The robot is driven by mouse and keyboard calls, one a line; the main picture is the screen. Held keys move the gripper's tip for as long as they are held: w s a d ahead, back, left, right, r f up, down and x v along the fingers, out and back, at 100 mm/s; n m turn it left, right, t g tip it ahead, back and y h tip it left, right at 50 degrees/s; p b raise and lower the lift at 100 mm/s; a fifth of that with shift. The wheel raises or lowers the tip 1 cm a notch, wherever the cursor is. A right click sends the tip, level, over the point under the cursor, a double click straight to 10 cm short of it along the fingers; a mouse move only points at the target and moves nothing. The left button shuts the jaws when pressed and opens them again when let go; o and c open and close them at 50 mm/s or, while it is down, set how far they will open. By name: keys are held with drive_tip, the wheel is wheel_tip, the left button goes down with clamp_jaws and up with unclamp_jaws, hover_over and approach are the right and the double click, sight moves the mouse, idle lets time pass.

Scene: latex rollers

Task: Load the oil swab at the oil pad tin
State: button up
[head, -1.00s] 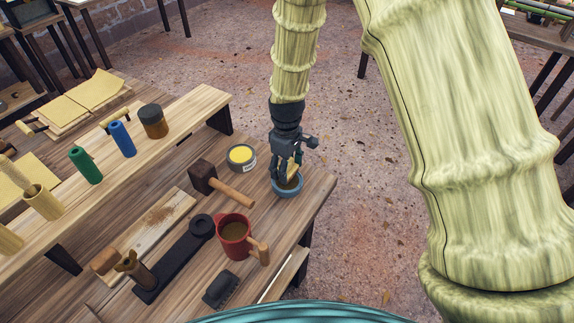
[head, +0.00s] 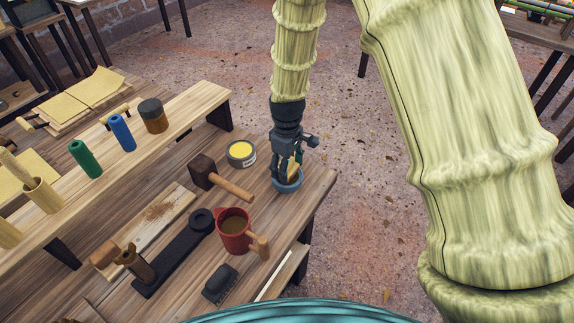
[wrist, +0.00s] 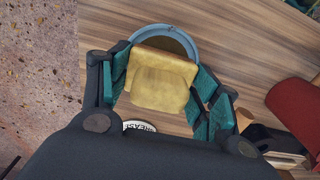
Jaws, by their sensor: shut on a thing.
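My gripper (head: 288,177) points down over a small blue round dish (head: 298,185) near the bench's right edge. In the wrist view its teal fingers are closed on the sides of a tan-yellow pad-like piece (wrist: 158,82), which looks like the oil swab. The piece covers the near part of the blue dish (wrist: 142,33); brown contents show beyond it. The dish seems to be the oil pad tin, but no label shows. The swab's lower end is at or inside the rim; I cannot tell if it touches the contents.
A tin with yellow contents (head: 240,153) stands just left of the dish, its label partly visible in the wrist view (wrist: 140,126). A raised shelf (head: 190,115) runs along the left.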

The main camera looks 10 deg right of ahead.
drive_tip(key=shift+s+f, duration=0.1)
drive_tip(key=shift+f, duration=0.55)
idle(2.3)
drive_tip(key=shift+r, duration=0.15)
drive_tip(key=shift+r+p, duration=2.8)
drive_tip(key=shift+r, duration=0.65)
